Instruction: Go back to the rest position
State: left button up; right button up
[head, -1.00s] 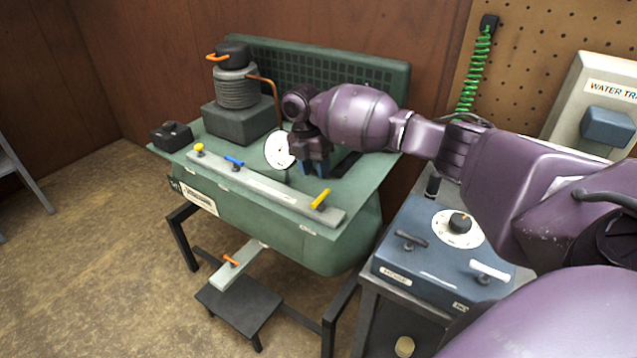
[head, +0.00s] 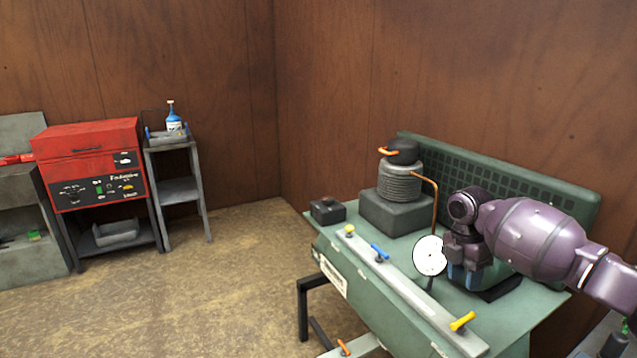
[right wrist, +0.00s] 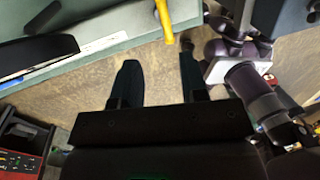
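My right gripper (head: 466,276) hangs fingers-down over the green bench (head: 400,248), just right of a round white dial (head: 430,256). In the right wrist view my right gripper (right wrist: 158,58) has its two dark fingers spread apart with nothing between them. A yellow handle (right wrist: 166,20) shows beyond the fingertips there, apart from them. The same yellow handle (head: 462,321) is on the bench's front bar in the head view. My left gripper does not show in the head view, and I cannot make it out in the right wrist view.
A ribbed cylinder engine (head: 401,181) with a copper pipe (head: 435,200) stands on the bench left of my right arm. A small black box (head: 327,210) sits at the bench's left corner. A red cabinet (head: 92,165) and grey stand (head: 178,190) are far left. The floor between is clear.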

jog(key=w+a+r+m+t, duration=0.3)
jog(key=w+a+m+t, duration=0.3)
jog(key=w+t, duration=0.25)
jog(key=s+a+f+m+t+y, duration=0.3)
jog(key=a, duration=0.2)
jog(key=s+a+f+m+t+y, duration=0.2)
jog(key=s+a+f+t, duration=0.1)
jog(key=a, duration=0.3)
jog(key=s+d+f+m+h, duration=0.1)
jog(key=s+d+f+m, duration=0.1)
jog(key=s+f, duration=0.5)
jog(key=s+d+f+m+g+h, duration=0.1)
jog(key=s+f, duration=0.6)
jog(key=s, duration=0.9)
jog(key=s+d+f+m+h, duration=0.2)
jog(key=s+d+f+m, duration=0.2)
jog(key=s, duration=0.8)
notch_tip(320, 180, down, 3)
jog(key=m, duration=0.2)
jog(key=shift+s+d+f+m, duration=0.15)
jog(key=shift+s+d+m, duration=0.05)
jog(key=shift+s+m, duration=0.1)
jog(key=shift+g, duration=0.25)
